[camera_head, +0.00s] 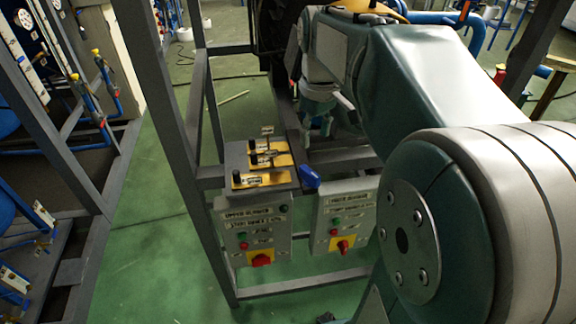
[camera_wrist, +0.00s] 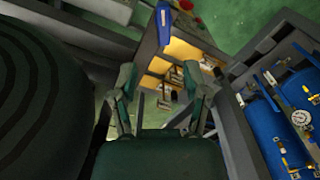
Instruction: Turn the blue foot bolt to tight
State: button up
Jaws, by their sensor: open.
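The blue foot bolt (camera_head: 309,177) shows as a small blue handle at the right front corner of the switch box, at the centre of the head view. In the wrist view the blue foot bolt (camera_wrist: 164,24) is upright in the picture, beyond the fingertips and near the top. My gripper (camera_wrist: 160,76) is open, its two fingers apart with nothing between them. The bolt is past the fingers and apart from them. In the head view my gripper (camera_head: 322,118) is small and dark, behind the bolt, and its fingers are hard to make out.
A box with yellow plates (camera_head: 262,180) and black knobs stands on the grey frame beside the bolt. Two control panels (camera_head: 254,234) (camera_head: 343,220) with red switches hang below. Grey frame posts (camera_head: 176,120) stand close left. In the wrist view, blue tanks and a gauge (camera_wrist: 301,118) are right.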

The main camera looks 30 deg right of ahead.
aim_at(310, 171)
jog(key=f, duration=0.6)
jog(key=a+f, duration=0.1)
jog(key=f, duration=0.2)
jog(key=shift+f, duration=0.4)
jog(key=shift+d+f, duration=0.45)
jog(key=shift+f, duration=0.05)
jog(key=shift+a, duration=0.25)
grip_shut()
